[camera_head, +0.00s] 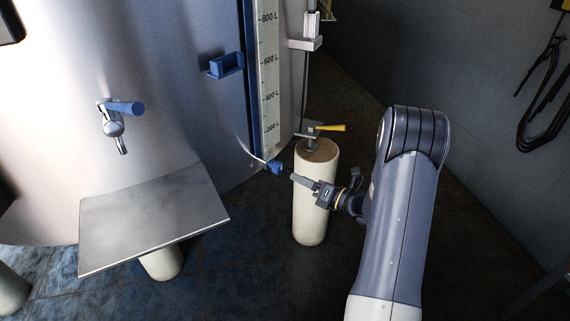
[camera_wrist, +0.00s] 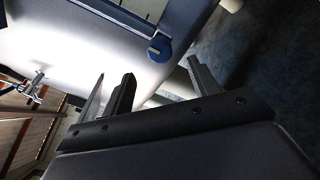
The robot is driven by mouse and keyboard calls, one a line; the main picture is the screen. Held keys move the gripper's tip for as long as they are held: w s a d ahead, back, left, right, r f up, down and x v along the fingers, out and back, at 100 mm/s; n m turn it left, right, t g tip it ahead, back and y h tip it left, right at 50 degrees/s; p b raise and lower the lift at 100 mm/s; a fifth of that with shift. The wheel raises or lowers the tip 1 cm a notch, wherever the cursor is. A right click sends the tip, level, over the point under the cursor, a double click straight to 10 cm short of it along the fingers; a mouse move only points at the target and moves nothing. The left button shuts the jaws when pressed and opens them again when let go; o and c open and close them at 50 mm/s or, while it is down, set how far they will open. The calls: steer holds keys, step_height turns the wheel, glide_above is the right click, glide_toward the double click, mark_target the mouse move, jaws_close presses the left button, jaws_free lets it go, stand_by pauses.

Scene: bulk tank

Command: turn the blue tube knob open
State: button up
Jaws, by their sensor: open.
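The blue tube knob (camera_head: 276,167) sits at the foot of the level scale, low on the tank's right side. In the wrist view the blue knob (camera_wrist: 159,48) shows as a rounded end with a small slot, at the end of a blue strip. My gripper (camera_head: 294,178) is just right of the knob and slightly lower in the head view, with its fingers pointing left toward it. In the wrist view my gripper (camera_wrist: 161,68) is open and empty, with the knob beyond the fingertips and between them in the picture. I see no contact, but the exact gap is hard to judge.
A pale post (camera_head: 314,205) stands behind my gripper, with a yellow-handled valve (camera_head: 328,127) above it. The tank (camera_head: 170,60) carries a blue-handled tap (camera_head: 125,108) and a blue bracket (camera_head: 226,64). A steel plate (camera_head: 150,220) is at lower left.

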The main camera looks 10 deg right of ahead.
mark_target(281, 170)
steer(key=b+x, duration=0.1)
steer(key=x, duration=0.8)
steer(key=shift+c, duration=0.3)
steer(key=c, duration=0.9)
